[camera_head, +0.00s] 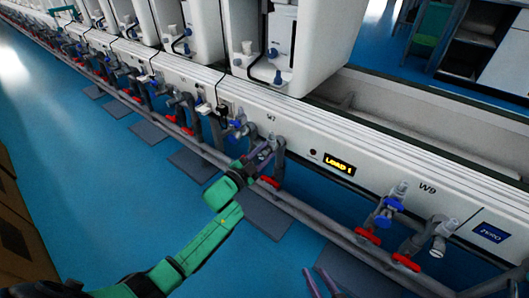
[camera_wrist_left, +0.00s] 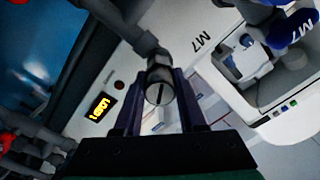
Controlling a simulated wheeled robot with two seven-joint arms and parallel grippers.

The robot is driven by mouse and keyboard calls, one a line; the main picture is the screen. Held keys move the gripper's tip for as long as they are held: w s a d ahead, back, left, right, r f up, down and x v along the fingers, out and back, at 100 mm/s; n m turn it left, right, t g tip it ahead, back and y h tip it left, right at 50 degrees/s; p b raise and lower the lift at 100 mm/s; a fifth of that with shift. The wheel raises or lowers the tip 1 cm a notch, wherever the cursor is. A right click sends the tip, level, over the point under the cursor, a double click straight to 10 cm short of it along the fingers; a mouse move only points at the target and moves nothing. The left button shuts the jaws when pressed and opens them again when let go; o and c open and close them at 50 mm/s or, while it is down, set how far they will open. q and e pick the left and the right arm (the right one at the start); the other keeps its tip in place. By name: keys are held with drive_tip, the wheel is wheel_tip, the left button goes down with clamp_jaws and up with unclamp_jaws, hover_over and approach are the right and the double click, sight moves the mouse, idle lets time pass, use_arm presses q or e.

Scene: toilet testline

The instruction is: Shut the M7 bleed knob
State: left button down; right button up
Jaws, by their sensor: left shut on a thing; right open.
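The M7 bleed knob (camera_wrist_left: 160,92) is a round grey metal knob with a slot across its face, in the middle of the left wrist view. My left gripper (camera_head: 268,150) reaches the pipework below the M7 label in the head view. In the left wrist view the two purple fingers (camera_wrist_left: 160,105) stand on either side of the knob, shut on it. In the head view the knob is too small and covered to make out. My right gripper (camera_head: 320,282) shows only its purple fingertips at the bottom edge, apart and empty.
A lit yellow display (camera_head: 339,164) sits right of my left gripper on the white panel. A blue-handled valve (camera_head: 237,128) is close on the left. Red-handled valves (camera_head: 368,236) line the lower pipe. Blue floor (camera_head: 120,200) is open in front.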

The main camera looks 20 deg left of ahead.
use_arm(q)
drive_tip(key=m, duration=0.3)
drive_tip(key=shift+f, duration=0.15)
drive_tip(key=shift+m+b, duration=0.55)
drive_tip(key=shift+m, duration=1.05)
drive_tip(key=shift+c, duration=2.4)
unclamp_jaws()
